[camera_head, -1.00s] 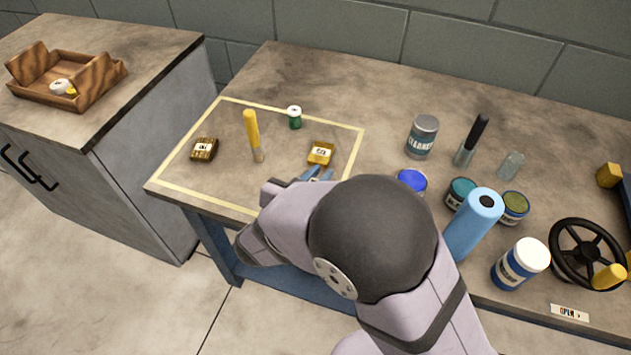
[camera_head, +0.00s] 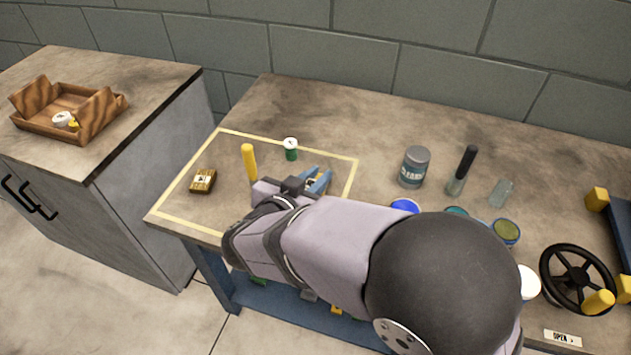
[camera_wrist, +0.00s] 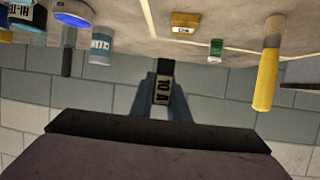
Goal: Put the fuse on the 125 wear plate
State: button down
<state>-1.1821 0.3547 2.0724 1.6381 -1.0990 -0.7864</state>
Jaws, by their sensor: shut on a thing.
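My gripper (camera_head: 318,182) is over the right part of the yellow-outlined area. In the wrist view my gripper (camera_wrist: 165,90) is shut on the fuse (camera_wrist: 163,92), a small dark block with a pale "10 A" label. A yellow block with a white label (camera_wrist: 185,27) stands on the table, apart from the fuse; my gripper mostly or fully hides it in the head view. A brown-gold block with a label (camera_head: 203,181) lies at the left of the outline. I cannot read either block's label, so I cannot tell which is the 125 wear plate.
A yellow-handled tool (camera_head: 249,160) and a small green pot (camera_head: 291,149) stand inside the outline. A grey tin (camera_head: 414,167), a black-handled brush (camera_head: 463,170), a glass (camera_head: 501,193) and a handwheel (camera_head: 577,279) are to the right. A wooden tray (camera_head: 38,128) stands on the left cabinet.

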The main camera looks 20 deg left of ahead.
jog(key=w+d+m+h+p, duration=0.2)
jog(key=w+d+h, duration=0.1)
jog(key=w+d, duration=0.4)
jog(key=w+a+r+n+y, duration=0.25)
jog(key=w+a+y, duration=0.2)
jog(key=a, duration=0.55)
jog(key=shift+n, duration=0.35)
jog(key=shift+w+d+f+b, duration=0.1)
jog(key=shift+f+b, duration=0.4)
jog(key=shift+f, duration=2.2)
jog(key=shift+w+f+b, duration=0.1)
jog(key=shift+f+b, duration=0.4)
jog(key=shift+f, duration=2.15)
jog(key=shift+f, duration=0.15)
jog(key=c, duration=1.7)
grip_release()
